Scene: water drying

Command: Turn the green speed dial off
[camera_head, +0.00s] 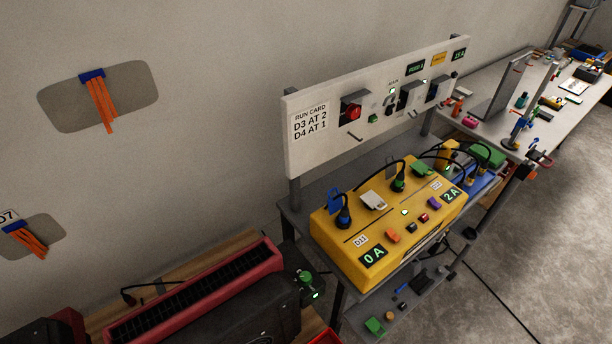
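A green dial (305,277) sits on a small dark housing at the right end of a red and black machine (190,300), low in the head view. A small green light (316,295) glows just below it. I take this to be the speed dial; its markings and exact setting are too small to read. Neither of my grippers shows in this view.
A yellow box (345,262) with plugs and displays "0 A" and "2 A" stands on a grey bench right of the dial. A white panel (310,150) marked "RUN CARD" rises behind it. Orange strips (100,103) hang on the wall. Open floor lies at right.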

